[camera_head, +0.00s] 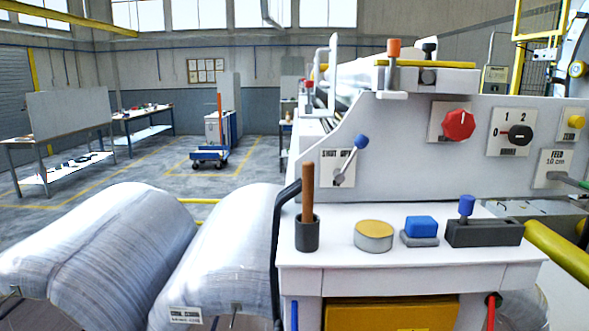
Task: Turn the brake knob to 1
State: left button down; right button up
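The black knob (519,135) sits on a white plate (497,143) on the machine's front panel, right of centre. The plate carries the marks 0 at the left, 1 at the upper left and 2 at the upper right. The knob's pointer lies to the left, toward the 0. The small label under the knob is too blurred to read for sure. Neither of my grippers shows in this view, and nothing touches the knob.
A red knob (459,125) is left of the black one; a yellow button (576,121) is right. A blue-tipped lever (352,158) is farther left. Wrapped coils (105,245) stand at left.

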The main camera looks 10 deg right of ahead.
aim_at(518, 135)
jog(key=z, duration=1.45)
